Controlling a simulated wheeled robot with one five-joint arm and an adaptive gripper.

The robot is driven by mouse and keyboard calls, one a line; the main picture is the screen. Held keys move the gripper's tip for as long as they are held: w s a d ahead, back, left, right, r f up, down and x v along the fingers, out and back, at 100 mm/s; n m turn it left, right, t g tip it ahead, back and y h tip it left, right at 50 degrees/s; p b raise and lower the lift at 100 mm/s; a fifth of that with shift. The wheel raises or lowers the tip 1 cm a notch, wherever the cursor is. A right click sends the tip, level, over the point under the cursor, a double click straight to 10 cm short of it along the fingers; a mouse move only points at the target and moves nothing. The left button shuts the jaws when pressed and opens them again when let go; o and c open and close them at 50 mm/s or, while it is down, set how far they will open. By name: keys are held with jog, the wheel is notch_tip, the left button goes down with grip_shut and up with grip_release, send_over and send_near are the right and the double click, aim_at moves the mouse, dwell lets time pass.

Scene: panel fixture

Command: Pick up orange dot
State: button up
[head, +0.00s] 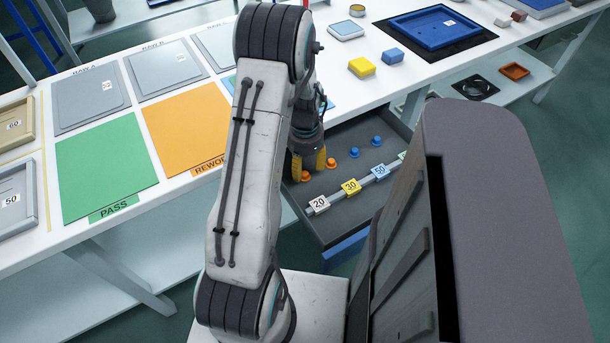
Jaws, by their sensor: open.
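An open grey drawer (345,221) below the bench holds a row of small round pegs. One orange dot (305,176) is at the near left of the row, and a second orange dot (331,163) is just to its right. My gripper (309,171) points down into the drawer, its yellow-orange fingers open. The nearest orange dot shows by the fingertips, roughly between them; I cannot tell whether they touch it. The second orange dot lies just outside the right finger. My arm hides part of the drawer's left side.
Two blue dots (354,153) (376,140) continue the row. A rail with number tags (351,187) crosses the drawer in front. On the bench are a green PASS mat (105,165), an orange REWORK mat (187,130), yellow and blue blocks (361,67) and a blue tray (430,27).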

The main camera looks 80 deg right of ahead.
aim_at(305, 173)
jog(key=shift+f, duration=1.75)
jog(key=c, duration=0.9)
